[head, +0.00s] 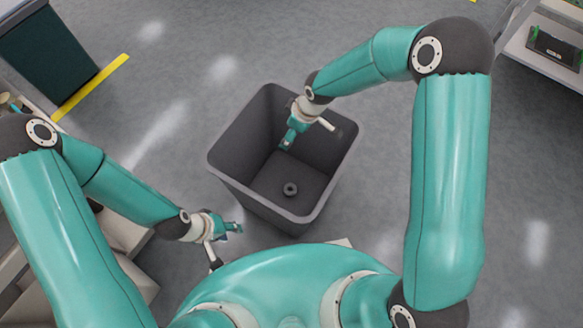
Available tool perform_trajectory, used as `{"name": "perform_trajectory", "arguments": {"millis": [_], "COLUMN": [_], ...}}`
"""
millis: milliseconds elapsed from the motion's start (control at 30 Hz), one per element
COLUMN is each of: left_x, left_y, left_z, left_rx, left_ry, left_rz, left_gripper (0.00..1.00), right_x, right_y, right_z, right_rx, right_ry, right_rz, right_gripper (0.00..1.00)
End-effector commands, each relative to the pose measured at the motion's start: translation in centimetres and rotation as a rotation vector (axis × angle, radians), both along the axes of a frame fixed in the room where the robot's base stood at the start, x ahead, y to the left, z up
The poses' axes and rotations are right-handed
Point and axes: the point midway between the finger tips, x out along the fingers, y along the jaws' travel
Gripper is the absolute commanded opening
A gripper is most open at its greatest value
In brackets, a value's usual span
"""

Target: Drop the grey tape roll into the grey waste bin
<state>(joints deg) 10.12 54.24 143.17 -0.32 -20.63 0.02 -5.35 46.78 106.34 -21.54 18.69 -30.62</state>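The grey waste bin (222,166) stands on the floor in front of me, open at the top. The grey tape roll (290,188) lies on the bin's floor, near the middle, with its dark hole facing up. My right gripper (286,143) points down inside the bin's opening, above and apart from the roll. I see nothing held in it, but its finger gap is too small to make out. My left gripper (237,227) is outside the bin, by its near left side, with nothing visible in it. Its finger opening is not clear either.
A dark green bin (45,55) stands at the far left beside a yellow floor line (92,87). A pale trolley with a dark green-edged item (553,47) is at the top right. Pale trolley parts are at the left. The floor around the grey bin is mostly clear.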

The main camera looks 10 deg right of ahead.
Motion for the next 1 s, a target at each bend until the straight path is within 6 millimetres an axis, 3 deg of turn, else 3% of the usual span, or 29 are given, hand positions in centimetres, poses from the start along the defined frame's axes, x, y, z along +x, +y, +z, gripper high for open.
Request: {"name": "perform_trajectory", "arguments": {"millis": [267, 733, 1000], "left_x": [0.0, 0.0, 0.0], "left_y": [0.0, 0.0, 0.0], "left_z": [0.1, 0.0, 0.0], "left_rx": [0.0, 0.0, 0.0], "left_ry": [0.0, 0.0, 0.0], "left_rz": [0.0, 0.0, 0.0], "left_gripper": [0.4, 0.4, 0.4], "right_x": [-0.1, -1.5, -2.0], "right_y": [-0.2, -2.3, -2.8], "right_z": [0.9, 9.0, 11.3], "right_rx": [0.0, 0.001, 0.001], "right_ry": [-0.003, -0.004, -0.001], "right_rz": [-0.002, -0.001, 0.0], "right_gripper": [0.86, 0.86, 0.86]}}
